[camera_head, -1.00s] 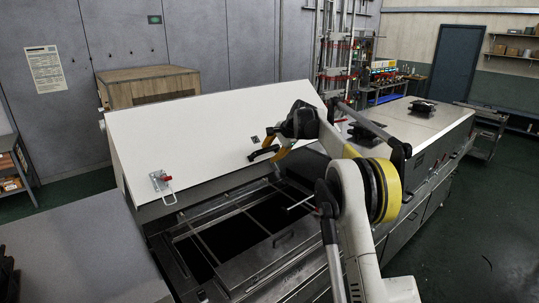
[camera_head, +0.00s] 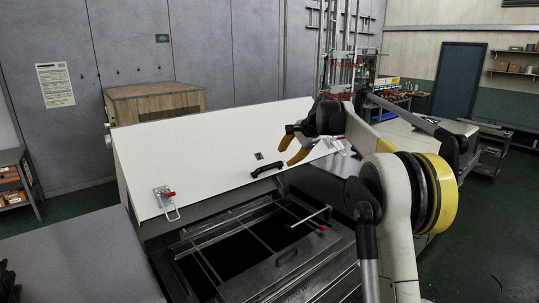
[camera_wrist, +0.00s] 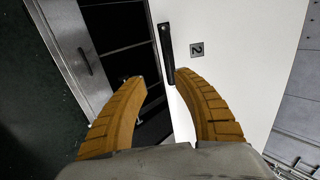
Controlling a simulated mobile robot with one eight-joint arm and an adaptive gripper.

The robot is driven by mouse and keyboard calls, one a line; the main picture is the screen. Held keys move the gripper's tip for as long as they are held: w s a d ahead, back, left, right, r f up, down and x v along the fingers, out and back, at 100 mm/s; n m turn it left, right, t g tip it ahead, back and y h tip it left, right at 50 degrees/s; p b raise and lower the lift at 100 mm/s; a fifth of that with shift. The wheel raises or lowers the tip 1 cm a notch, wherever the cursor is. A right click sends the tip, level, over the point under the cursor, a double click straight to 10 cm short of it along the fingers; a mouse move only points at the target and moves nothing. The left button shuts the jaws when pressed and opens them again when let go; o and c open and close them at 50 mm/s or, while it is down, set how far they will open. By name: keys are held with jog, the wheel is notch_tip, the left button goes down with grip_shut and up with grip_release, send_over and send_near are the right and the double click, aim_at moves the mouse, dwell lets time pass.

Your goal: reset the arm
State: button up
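My gripper (camera_head: 284,152) is in front of the raised white lid (camera_head: 205,150) of the dryer. Its two orange-yellow fingers are apart with nothing between them. In the wrist view, the open fingers (camera_wrist: 162,78) show a clear gap. The lid's black handle (camera_head: 267,170) is just below and left of the fingertips in the head view, and it appears apart from them. In the wrist view, the handle (camera_wrist: 167,53) is beyond the fingertips, beside a small plate marked 2 (camera_wrist: 197,49). The lid stands tilted open above the dark dryer opening (camera_head: 240,255).
A latch with a red tip (camera_head: 165,196) is at the lid's lower left. A metal cover with a handle (camera_head: 290,262) lies beside the opening. A wooden crate (camera_head: 155,103) stands behind the lid. Floor at the far right (camera_head: 500,240) is clear.

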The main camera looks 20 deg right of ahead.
jog(key=s+a+f+n+h+b, duration=0.1)
jog(key=s+a+f+n+b, duration=0.2)
jog(key=s+a+f+b, duration=0.55)
jog(key=s+a+f+n+b, duration=0.1)
jog(key=s+a+n+b, duration=0.3)
jog(key=s, duration=0.9)
jog(key=s+a+f+n+h+b, duration=0.1)
jog(key=s+a+f+n+b, duration=0.1)
jog(key=s+f+b, duration=0.5)
jog(key=s+a+f+n+b, duration=0.1)
jog(key=s+f+n+b, duration=0.4)
jog(key=s+f, duration=1.5)
jog(key=shift+a+f+h+b, duration=0.2)
jog(key=shift+a+h+b, duration=0.2)
jog(key=shift+b, duration=0.5)
